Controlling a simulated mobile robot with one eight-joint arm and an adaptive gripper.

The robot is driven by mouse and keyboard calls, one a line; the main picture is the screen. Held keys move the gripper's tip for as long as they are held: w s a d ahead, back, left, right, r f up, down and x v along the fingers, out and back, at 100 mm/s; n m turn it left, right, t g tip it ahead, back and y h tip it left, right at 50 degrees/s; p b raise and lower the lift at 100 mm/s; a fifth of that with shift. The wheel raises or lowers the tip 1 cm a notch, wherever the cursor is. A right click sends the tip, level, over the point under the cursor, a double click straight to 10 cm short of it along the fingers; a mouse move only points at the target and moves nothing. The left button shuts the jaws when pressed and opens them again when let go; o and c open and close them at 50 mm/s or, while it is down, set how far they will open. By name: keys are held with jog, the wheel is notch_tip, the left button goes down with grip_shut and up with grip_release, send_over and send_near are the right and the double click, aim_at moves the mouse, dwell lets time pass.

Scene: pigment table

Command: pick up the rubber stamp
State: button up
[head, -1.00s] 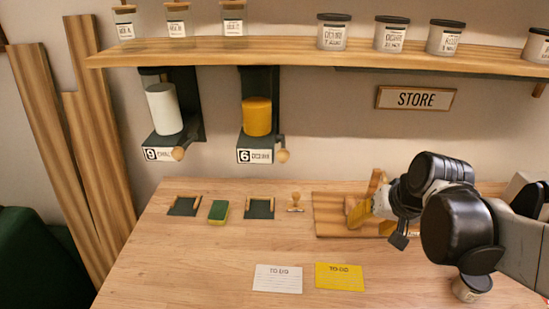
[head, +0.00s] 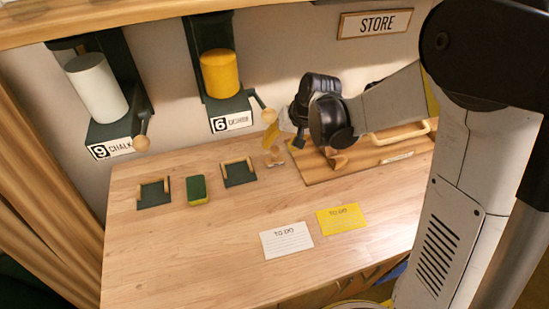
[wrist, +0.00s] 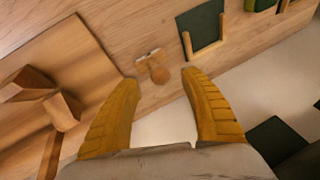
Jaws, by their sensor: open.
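The rubber stamp, a small light wooden piece with a rounded knob, stands at the back of the table in the head view (head: 274,158). In the wrist view the stamp (wrist: 157,70) shows beyond the fingers, roughly centred between their tips. My gripper (wrist: 160,79) is open and empty, its two yellow ribbed fingers spread to either side of the stamp in the picture. In the head view my gripper (head: 270,138) is just above the stamp, seen nearly edge-on. I cannot tell the exact gap between the fingertips and the stamp.
A dark green holder with wooden rails (head: 238,175) and a green-yellow sponge (head: 198,191) lie left of the stamp. A wooden board with a handle (head: 335,174) lies close on its right. The yellow dispenser (head: 219,75) hangs behind. The table front is mostly clear, with two cards.

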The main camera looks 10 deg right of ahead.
aim_at(276, 148)
jog(key=b+x, duration=0.1)
jog(key=x, duration=0.3)
jog(key=shift+w+f+b, duration=0.15)
jog(key=shift+f+b, duration=0.1)
jog(key=shift+b, duration=0.05)
jog(key=shift+r, duration=0.1)
jog(key=shift+c, duration=0.2)
grip_shut()
notch_tip(276, 148, up, 4)
jog(key=shift+r+p, duration=0.25)
jog(key=shift+p, duration=0.8)
jog(key=d+r+p, duration=0.2)
jog(key=d+r, duration=0.4)
jog(key=d, duration=0.5)
jog(key=shift+w+d+r+p, duration=0.25)
jog(key=shift+w+d+p, duration=0.1)
jog(key=shift+w, duration=0.1)
